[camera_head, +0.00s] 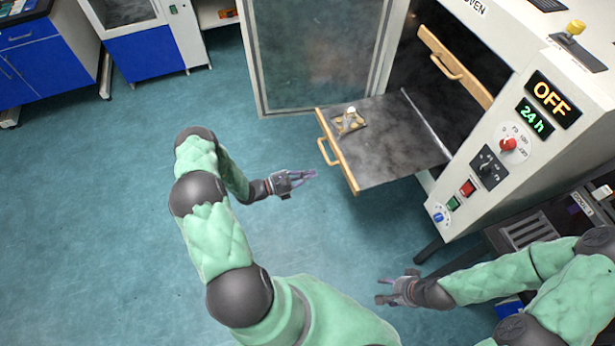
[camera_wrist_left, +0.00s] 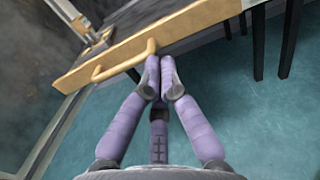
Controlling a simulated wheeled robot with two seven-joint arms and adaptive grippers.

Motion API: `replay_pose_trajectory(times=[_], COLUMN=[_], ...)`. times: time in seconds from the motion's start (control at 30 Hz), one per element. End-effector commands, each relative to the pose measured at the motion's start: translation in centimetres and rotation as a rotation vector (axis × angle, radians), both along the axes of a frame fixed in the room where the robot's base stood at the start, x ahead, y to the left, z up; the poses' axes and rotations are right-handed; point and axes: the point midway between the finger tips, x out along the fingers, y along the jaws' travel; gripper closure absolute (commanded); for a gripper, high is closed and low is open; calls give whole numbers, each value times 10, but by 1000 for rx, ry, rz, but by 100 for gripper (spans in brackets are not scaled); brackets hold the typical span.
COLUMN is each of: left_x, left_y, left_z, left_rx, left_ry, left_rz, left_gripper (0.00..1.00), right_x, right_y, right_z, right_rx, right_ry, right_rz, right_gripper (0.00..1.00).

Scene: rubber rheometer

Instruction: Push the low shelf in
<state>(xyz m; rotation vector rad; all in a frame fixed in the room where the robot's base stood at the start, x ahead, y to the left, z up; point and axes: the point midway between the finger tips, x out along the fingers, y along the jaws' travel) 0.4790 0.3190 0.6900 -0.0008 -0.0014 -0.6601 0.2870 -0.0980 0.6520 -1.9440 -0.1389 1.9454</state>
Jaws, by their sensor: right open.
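The low shelf (camera_head: 385,165) is a grey plate with a wooden front panel and handle (camera_head: 323,152). It is pulled well out of the open oven (camera_head: 490,130). A small sample with a pale knob (camera_head: 349,121) lies on it. My left gripper (camera_head: 312,175) is shut and empty, just in front of the panel. In the left wrist view its purple fingertips (camera_wrist_left: 162,75) are together, overlapping the wooden panel (camera_wrist_left: 195,22) right of the handle (camera_wrist_left: 125,63); I cannot tell if they touch. My right gripper (camera_head: 384,291) is open and empty, below the oven's front corner.
An upper wooden shelf front (camera_head: 455,65) sits at the oven opening. The oven door (camera_head: 310,55) stands open behind the low shelf. The control panel (camera_head: 510,140) shows OFF and 24 h. A dark bench (camera_head: 520,235) is at right. The floor to the left is clear.

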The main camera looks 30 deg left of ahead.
Motion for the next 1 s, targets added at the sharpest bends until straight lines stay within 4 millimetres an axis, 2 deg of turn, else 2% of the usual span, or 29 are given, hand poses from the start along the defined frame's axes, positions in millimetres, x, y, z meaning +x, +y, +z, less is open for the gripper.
replay_pose_trajectory(times=[0.2, 0.5, 0.7, 1.0], left_x=[33, 68, 77, 78], left_y=[-28, -55, -61, -62], left_z=[-2, -2, -1, 0], left_rx=[0, 1, 1, 1], left_ry=[0, 1, 2, 2], left_rz=[-6, -4, -2, -2], left_gripper=[100, 100, 100, 100], right_x=[0, 0, 0, 0], right_y=[0, 0, 0, 0], right_z=[-10, -21, -23, -23], right_rx=[0, 0, 0, 0], right_ry=[0, 0, 0, 0], right_rz=[-1, -1, -1, -1], right_gripper=[45, 45, 45, 45])
